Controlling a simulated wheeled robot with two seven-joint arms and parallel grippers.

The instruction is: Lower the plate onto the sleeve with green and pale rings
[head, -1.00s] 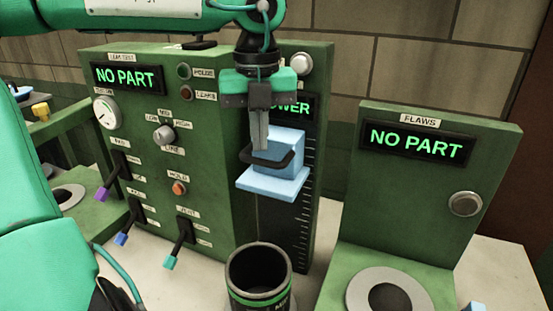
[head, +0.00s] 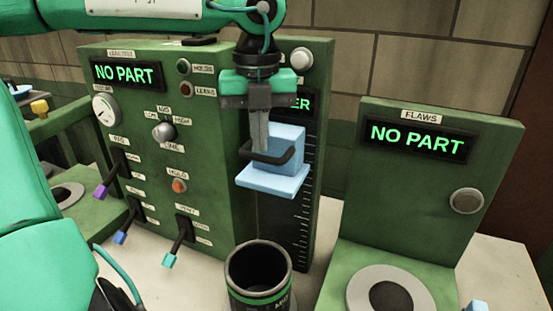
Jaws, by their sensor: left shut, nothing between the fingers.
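The plate (head: 272,186) is the light blue base of a block with a dark handle (head: 267,159), on the front of a green panel with a vertical scale. The sleeve (head: 258,283) is a dark open-topped cylinder with green and pale rings. It stands upright below the plate, with a clear gap between them; its lower part is cut off by the frame. My left gripper (head: 261,148) points down with its fingers shut at the handle. Nothing shows between the fingers, and I cannot tell whether they touch the handle. My right gripper is not in view.
The green control panel (head: 215,135) on the left has knobs, coloured levers and a "NO PART" display. Another green stand (head: 420,180) on the right has a "FLAWS" label, a "NO PART" display and a grey ring (head: 360,291). Pale tabletop shows between the sleeve and this stand.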

